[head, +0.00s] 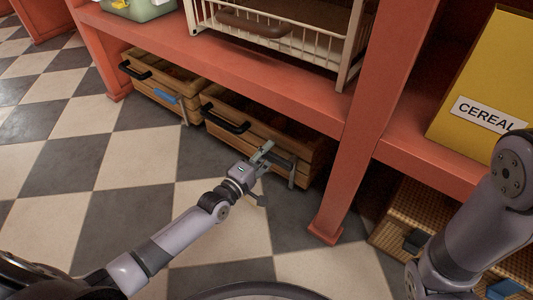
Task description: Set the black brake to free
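The black brake (281,161) is a dark flat lever on the front of the middle wooden crate (232,139), beside a grey metal strap. This crate stands on the floor under the red shelf and has a black handle (225,118). My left gripper (268,174) is in front of the crate's right part. Its fingers are spread apart, with the upper one close to the brake's left end; I cannot tell if they touch. Nothing shows between the fingers. My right arm comes in at the right edge, but its gripper is out of view.
Another wooden crate (150,88) with a blue brake (165,97) stands to the left. A red post (353,140) rises right of the middle crate. A woven crate (399,226) stands further right. The checkered floor (110,155) on the left is clear.

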